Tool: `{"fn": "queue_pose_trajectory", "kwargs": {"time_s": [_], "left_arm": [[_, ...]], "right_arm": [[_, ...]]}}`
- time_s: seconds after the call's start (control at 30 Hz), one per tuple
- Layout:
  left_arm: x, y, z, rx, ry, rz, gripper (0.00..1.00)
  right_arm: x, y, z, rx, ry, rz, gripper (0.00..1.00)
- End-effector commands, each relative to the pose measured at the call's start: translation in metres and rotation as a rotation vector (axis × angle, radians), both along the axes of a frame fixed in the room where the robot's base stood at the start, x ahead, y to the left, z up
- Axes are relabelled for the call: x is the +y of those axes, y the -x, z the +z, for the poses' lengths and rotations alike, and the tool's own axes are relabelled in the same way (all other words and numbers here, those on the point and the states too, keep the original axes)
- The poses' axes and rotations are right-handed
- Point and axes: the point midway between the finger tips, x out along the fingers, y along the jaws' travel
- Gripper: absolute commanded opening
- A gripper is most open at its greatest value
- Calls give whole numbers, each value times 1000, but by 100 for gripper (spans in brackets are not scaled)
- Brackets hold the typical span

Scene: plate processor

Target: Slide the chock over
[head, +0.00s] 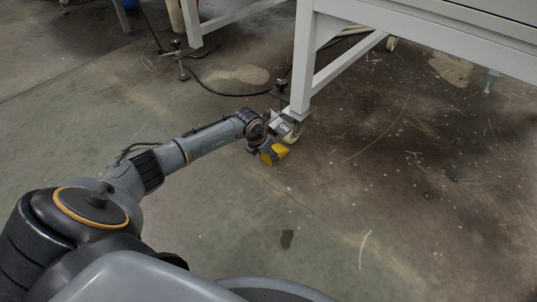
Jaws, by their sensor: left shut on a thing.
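A yellow chock (274,154) is low near the floor, just in front of the caster wheel (292,136) at the foot of the white machine leg. My left gripper (266,150) reaches down to it from the left and is shut on it. The fingers are small and partly hidden by the wrist and the chock. I cannot tell whether the chock touches the floor or the wheel. My right gripper is not in view.
The white machine frame (303,60) stands at the upper right, with its leg close to my wrist. A black cable (228,94) lies on the floor behind. The concrete floor (400,200) in front and to the right is clear.

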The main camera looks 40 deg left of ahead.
Motion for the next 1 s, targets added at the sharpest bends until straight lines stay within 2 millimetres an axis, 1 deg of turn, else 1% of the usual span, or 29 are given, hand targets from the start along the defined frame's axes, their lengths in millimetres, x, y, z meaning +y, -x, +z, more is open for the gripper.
{"fn": "queue_pose_trajectory", "kwargs": {"time_s": [0.03, 0.13, 0.43, 0.57, 0.67, 0.77, 1.0], "left_arm": [[0, 0, 0, 1, 0, 0, 54], [0, 0, -1, 1, 0, 1, 75], [0, 0, 0, 1, 0, 1, 75], [1, 2, 6, 0, -1, 1, 75], [2, 7, 17, -1, -1, -1, 75], [2, 14, 34, -1, -3, -2, 75], [4, 33, 80, -1, -3, -1, 75]], "right_arm": [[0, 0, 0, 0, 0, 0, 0], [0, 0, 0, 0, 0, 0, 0], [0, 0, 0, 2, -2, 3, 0], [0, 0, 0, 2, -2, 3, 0], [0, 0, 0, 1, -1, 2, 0], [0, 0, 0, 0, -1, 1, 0], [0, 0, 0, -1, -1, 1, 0]]}}
